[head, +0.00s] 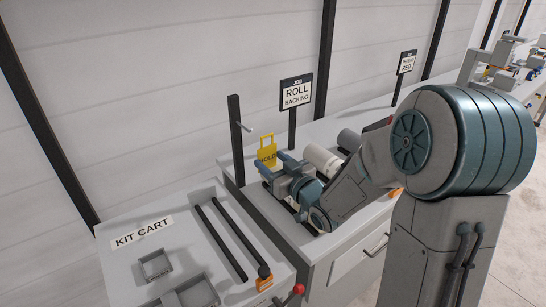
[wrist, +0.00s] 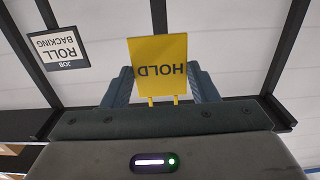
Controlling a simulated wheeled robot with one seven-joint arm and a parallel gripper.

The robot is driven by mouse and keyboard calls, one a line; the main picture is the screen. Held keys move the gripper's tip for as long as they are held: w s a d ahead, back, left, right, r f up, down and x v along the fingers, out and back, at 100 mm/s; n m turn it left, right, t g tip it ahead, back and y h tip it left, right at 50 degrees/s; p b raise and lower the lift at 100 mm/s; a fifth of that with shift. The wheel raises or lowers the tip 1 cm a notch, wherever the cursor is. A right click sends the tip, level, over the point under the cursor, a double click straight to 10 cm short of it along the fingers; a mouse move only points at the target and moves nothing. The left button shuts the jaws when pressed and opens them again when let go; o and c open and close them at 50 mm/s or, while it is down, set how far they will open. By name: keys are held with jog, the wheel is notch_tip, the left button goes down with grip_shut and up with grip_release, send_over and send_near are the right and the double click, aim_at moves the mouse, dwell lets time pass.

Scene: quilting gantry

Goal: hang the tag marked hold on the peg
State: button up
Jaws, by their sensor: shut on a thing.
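The yellow tag marked HOLD (head: 267,154) is upright in my gripper (head: 272,165), with a loop at its top. In the wrist view the tag (wrist: 158,65) reads upside down between the two jaws (wrist: 161,88). Two narrow yellow legs run from it toward the gripper body; the rest of the loop is hidden there. The short pale peg (head: 244,127) sticks out near the top of a dark upright post (head: 235,145). In the head view the tag is right of the peg and a little lower, apart from it. I cannot make out the peg in the wrist view.
A sign reading ROLL BACKING (head: 296,94) stands behind and right of the tag; it also shows in the wrist view (wrist: 60,47). Pale rolls (head: 322,159) lie on the bench beside my arm. The kit cart (head: 120,262) with dark bars stands front left.

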jog(key=shift+s, duration=0.15)
jog(key=shift+f+b, duration=0.2)
jog(key=shift+b, duration=0.35)
jog(key=shift+b+x, duration=0.85)
jog(key=shift+x, duration=2.05)
jog(key=p, duration=0.4)
jog(key=shift+r, duration=0.25)
jog(key=shift+f+p, duration=0.25)
jog(key=shift+p, duration=0.95)
jog(key=shift+f+b, duration=0.1)
jog(key=shift+b, duration=0.45)
jog(key=shift+w+a, duration=0.15)
jog(key=shift+w, duration=0.1)
